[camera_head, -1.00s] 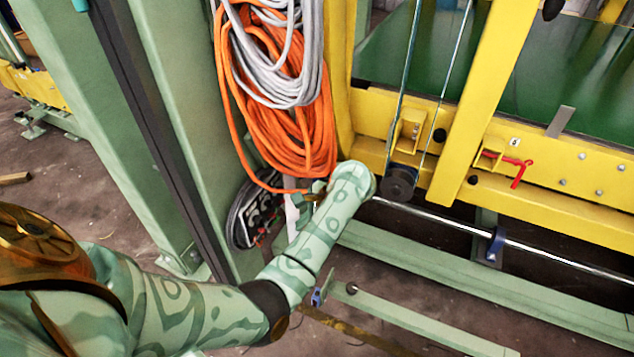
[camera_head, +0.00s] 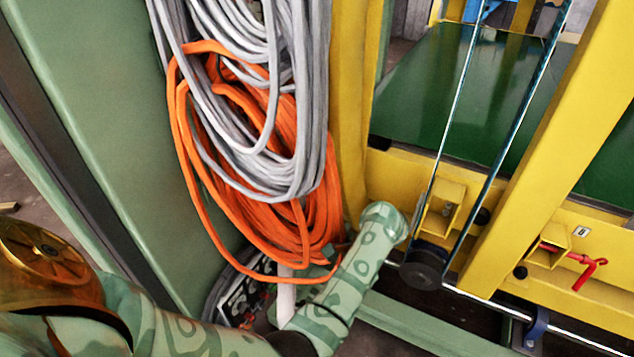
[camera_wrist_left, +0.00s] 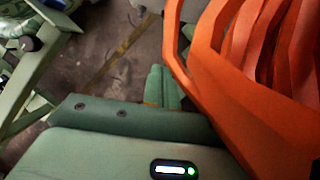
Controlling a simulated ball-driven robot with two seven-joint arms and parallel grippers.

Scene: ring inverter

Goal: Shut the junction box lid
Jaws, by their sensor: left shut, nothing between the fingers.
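A dark open-fronted box (camera_head: 238,303) with black and white parts inside sits low on the green column in the head view, partly behind the orange cable; I take it for the junction box. A pale upright strip (camera_head: 286,297) stands at its right side; I cannot tell whether it is the lid. My left arm reaches up past the box's right side in the head view, and its gripper is hidden there. In the left wrist view my left gripper's green fingers (camera_wrist_left: 163,75) are together and empty, beside the orange cable. My right gripper is not in view.
Coils of orange cable (camera_head: 250,200) and grey cable (camera_head: 290,110) hang above and over the box. The green column (camera_head: 110,110) stands to the left. A yellow frame (camera_head: 350,110) with a black pulley (camera_head: 422,268) and a red handle (camera_head: 589,270) is on the right.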

